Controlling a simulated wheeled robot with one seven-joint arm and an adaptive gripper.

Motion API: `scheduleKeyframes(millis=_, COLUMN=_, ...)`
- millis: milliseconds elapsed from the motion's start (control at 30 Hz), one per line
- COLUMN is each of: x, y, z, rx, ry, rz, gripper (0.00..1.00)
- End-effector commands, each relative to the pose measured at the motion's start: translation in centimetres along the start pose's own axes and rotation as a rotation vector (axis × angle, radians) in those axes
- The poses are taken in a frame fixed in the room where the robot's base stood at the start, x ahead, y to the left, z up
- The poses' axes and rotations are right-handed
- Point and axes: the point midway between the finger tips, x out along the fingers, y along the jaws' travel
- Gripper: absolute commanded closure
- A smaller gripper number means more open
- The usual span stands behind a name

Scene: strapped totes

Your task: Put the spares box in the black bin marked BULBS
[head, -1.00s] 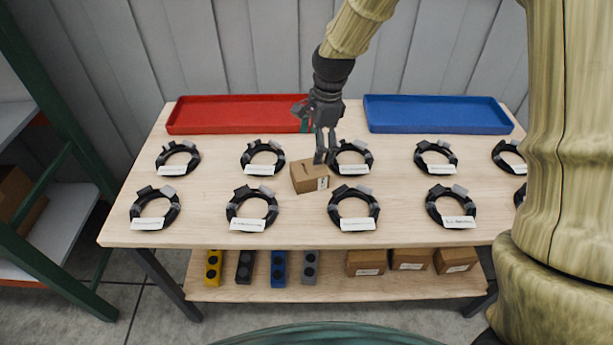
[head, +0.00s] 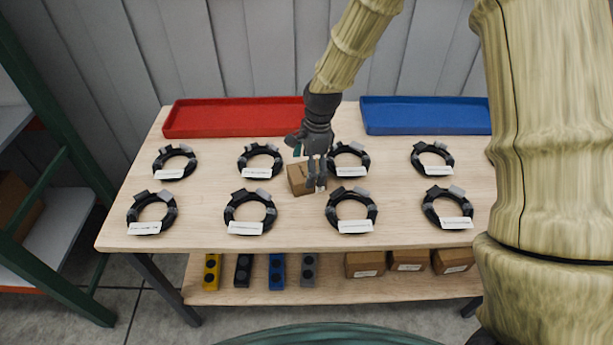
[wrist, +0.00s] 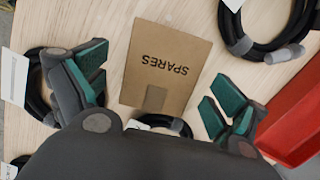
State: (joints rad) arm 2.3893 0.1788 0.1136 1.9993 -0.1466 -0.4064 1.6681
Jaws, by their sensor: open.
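The spares box is a small brown cardboard box (head: 299,181) on the tabletop, among the cable coils. In the wrist view its top (wrist: 165,62) reads SPARES, upside down in the picture. My gripper (head: 315,178) is open, low over the right side of the box in the head view. In the wrist view my gripper (wrist: 160,95) has its green-padded fingers spread either side of the box, with gaps to it. Whether the fingertips are below the box top is unclear. No black bin marked BULBS shows in either view.
Several black cable coils (head: 250,212) with white tags surround the box. A red tray (head: 235,118) and a blue tray (head: 425,116) stand along the back. The lower shelf (head: 330,288) holds coloured blocks and brown boxes. A green-framed rack (head: 60,170) stands at left.

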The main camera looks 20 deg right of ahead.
Motion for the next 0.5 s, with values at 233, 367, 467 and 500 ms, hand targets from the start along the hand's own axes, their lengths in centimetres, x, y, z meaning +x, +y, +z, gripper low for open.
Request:
scheduleKeyframes(millis=233, x=2.5, y=-0.1, z=-0.1, rx=0.000, ry=0.000, rz=0.000, gripper=0.04)
scheduleKeyframes(millis=367, x=3.4, y=-0.1, z=-0.1, rx=0.000, ry=0.000, rz=0.001, gripper=0.04)
scheduleKeyframes(millis=467, x=3.6, y=-0.1, z=-0.1, rx=0.000, ry=0.000, rz=0.000, gripper=0.04)
scheduleKeyframes(millis=500, x=3.6, y=-0.1, z=-0.1, rx=0.000, ry=0.000, rz=-0.001, gripper=0.04)
